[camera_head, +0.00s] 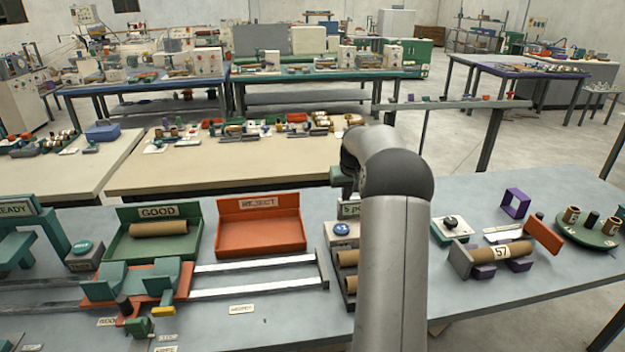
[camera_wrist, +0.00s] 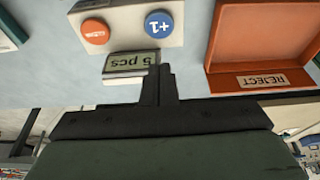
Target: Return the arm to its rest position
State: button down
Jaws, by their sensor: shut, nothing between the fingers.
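My arm (camera_head: 392,260) rises from the front edge in the head view and bends at the elbow over the table; its far end is mostly hidden behind the elbow. In the wrist view my gripper (camera_wrist: 159,70) is shut and empty. Above the display is a white box (camera_wrist: 128,12) with an orange button (camera_wrist: 95,32) and a blue "+1" button (camera_wrist: 158,24). The wrist picture is upside down for the "5 pcs" lettering.
The orange REJECT tray (camera_head: 262,248) is empty. The green GOOD tray (camera_head: 120,246) holds a brown tube (camera_head: 159,229). A sliding carriage (camera_head: 190,282) sits on rails left of the arm. A tube marked 57 (camera_head: 502,252) lies on a stand at right.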

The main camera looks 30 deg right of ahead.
jog(key=s+a+r+n+g, duration=0.1)
jog(key=s+a+r, duration=0.35)
jog(key=a, duration=0.75)
jog(key=s+a+r+n, duration=0.1)
jog(key=s+a+n, duration=0.1)
jog(key=s+a, duration=0.8)
jog(key=s+a+f, duration=0.2)
jog(key=s+a, duration=0.6)
jog(key=s, duration=0.2)
jog(key=s+a+f+n+g+y, duration=0.1)
jog(key=s+a+f, duration=0.1)
jog(key=s+a, duration=0.6)
jog(key=shift+s+f+g, duration=0.3)
jog(key=shift+s, duration=0.95)
